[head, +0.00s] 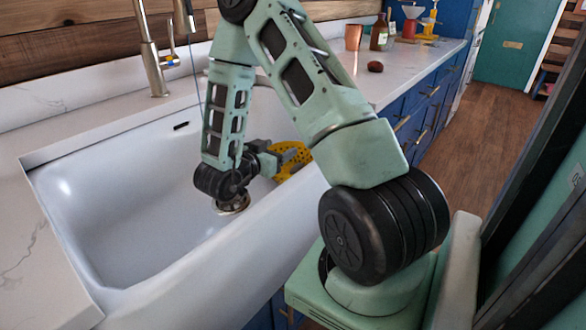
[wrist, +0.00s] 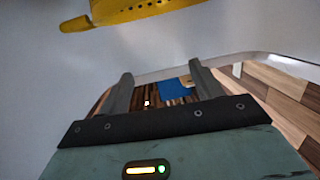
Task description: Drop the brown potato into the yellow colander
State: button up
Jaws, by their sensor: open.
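The brown potato (head: 375,66) lies on the white counter beyond the sink, behind my arm in the head view. The yellow colander (head: 291,163) is in the white sink, partly hidden by my gripper and arm. Its perforated side and a handle-like tab show at the top of the wrist view (wrist: 135,11). My gripper (head: 296,149) is low in the sink beside the colander. In the wrist view my gripper (wrist: 162,80) has its two fingers wide apart with nothing between them. The head view does not show whether gripper and colander touch.
The white sink (head: 130,200) has a tall faucet (head: 153,62) at its back edge. On the counter past the potato stand a copper cup (head: 353,37), a brown bottle (head: 379,33) and several small items. The counter around the potato is clear. Wooden floor (head: 450,150) lies right of the blue cabinets.

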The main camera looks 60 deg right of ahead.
jog(key=a+r, duration=0.1)
jog(key=a, duration=0.8)
jog(key=shift+r, duration=0.2)
jog(key=shift+a, duration=0.1)
